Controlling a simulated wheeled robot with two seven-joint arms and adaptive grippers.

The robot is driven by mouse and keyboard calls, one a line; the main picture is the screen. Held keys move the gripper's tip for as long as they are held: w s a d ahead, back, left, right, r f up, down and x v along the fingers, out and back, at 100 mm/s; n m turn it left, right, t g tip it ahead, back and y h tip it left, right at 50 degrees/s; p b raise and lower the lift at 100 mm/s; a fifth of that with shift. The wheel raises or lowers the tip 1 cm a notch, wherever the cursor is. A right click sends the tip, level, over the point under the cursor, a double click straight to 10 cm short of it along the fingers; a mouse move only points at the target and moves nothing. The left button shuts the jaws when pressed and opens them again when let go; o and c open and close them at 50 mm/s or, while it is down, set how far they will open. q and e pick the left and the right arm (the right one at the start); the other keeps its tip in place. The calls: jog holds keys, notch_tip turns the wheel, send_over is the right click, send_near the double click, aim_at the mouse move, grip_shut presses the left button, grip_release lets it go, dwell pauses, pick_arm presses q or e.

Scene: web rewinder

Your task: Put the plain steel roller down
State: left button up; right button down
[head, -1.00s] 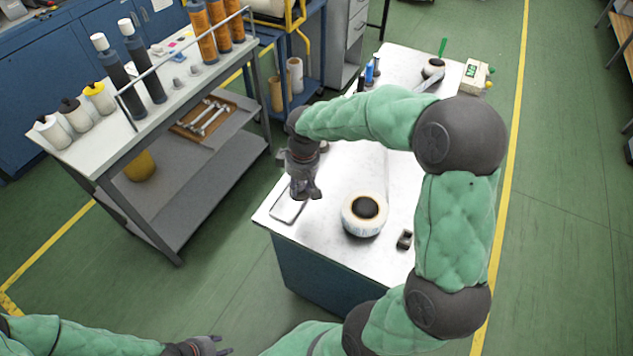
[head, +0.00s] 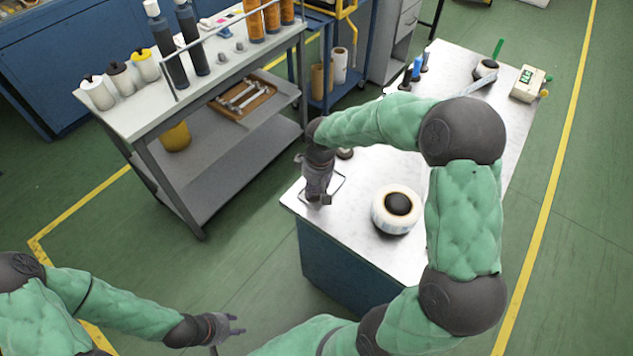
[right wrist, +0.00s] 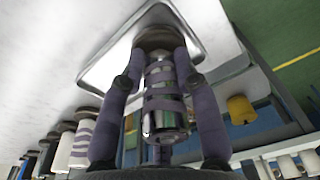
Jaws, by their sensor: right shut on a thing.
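The plain steel roller (right wrist: 165,112) is a shiny cylinder held between the two fingers of my right gripper (right wrist: 160,58), which is shut on it. The far end of the roller is near a dark round part at the fingertips. Behind it is a pale tray with a metal rim (right wrist: 112,78); I cannot tell whether the roller touches it. In the head view my right gripper (head: 318,202) points down over this tray at the bench's near left corner, and hides the roller. My left gripper (head: 238,326) is off the bench at the lower left, open and empty.
A white roll with a dark core (head: 397,211) stands on the bench (head: 355,240), right of my right gripper. A small device with a green display (head: 528,83) sits at the far end. A cart (head: 130,110) with bottles stands to the left.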

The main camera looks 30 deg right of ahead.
jog(key=shift+w+d, duration=0.1)
jog(key=shift+w, duration=0.05)
jog(key=c, duration=0.9)
grip_release()
jog(key=shift+s, duration=0.2)
jog(key=r+p, duration=0.1)
jog(key=r, duration=0.2)
jog(key=r+p, duration=0.1)
jog(key=r, duration=0.3)
jog(key=s+r+p, duration=0.1)
jog(key=r, duration=0.2)
jog(key=shift+d+r+p, duration=0.1)
jog(key=shift+r+p, duration=0.1)
jog(key=shift+p, duration=0.15)
jog(key=shift+s+r, duration=0.15)
jog(key=shift+r, duration=0.55)
